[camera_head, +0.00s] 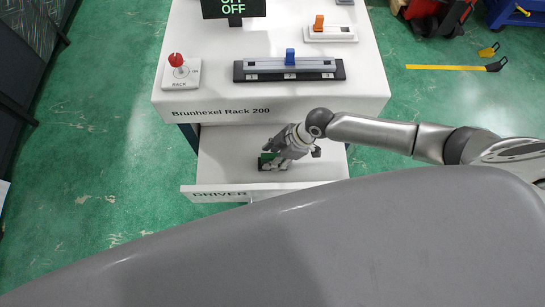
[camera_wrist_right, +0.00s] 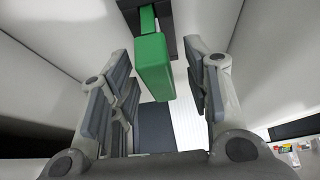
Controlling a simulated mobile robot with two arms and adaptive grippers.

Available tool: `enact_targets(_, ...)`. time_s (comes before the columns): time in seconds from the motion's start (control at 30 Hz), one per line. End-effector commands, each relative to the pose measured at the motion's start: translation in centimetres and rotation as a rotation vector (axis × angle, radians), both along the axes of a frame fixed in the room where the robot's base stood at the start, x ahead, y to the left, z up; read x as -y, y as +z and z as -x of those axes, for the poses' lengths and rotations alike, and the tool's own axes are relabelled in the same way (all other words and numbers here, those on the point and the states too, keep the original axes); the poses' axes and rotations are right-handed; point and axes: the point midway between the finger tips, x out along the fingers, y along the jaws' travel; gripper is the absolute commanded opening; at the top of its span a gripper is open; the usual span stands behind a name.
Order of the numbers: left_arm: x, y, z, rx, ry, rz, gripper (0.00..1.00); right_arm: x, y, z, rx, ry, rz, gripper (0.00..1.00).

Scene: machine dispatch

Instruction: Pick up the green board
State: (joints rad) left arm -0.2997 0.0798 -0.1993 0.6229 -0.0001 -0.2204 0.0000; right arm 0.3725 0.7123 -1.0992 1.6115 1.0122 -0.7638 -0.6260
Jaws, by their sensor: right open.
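The green board (camera_head: 265,157) is in the open white drawer (camera_head: 230,172) labelled DRIVER, mostly hidden behind my right gripper (camera_head: 281,157) in the head view. In the right wrist view the green board (camera_wrist_right: 153,67) is a green block with a narrower green part above it, against a dark strip. My right gripper (camera_wrist_right: 158,62) is open, with one finger on each side of the block. Gaps show between the block and both fingers. My left gripper is not in view.
Drawer walls surround my right gripper. Green floor lies open left of the rack.

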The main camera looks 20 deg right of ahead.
Motion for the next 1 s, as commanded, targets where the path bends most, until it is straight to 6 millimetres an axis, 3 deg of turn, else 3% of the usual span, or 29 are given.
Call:
enact_targets(0.3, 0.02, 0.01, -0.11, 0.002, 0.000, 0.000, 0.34, -0.28, -0.51, -0.11, 0.002, 0.001, 0.001, 0.45)
enact_targets(0.67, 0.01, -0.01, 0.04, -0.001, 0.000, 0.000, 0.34, -0.28, -0.49, -0.10, 0.001, 0.000, 0.000, 0.00)
enact_targets(1.0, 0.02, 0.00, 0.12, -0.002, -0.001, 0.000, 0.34, -0.27, 0.05, -0.15, 0.002, 0.000, -0.001, 0.00)
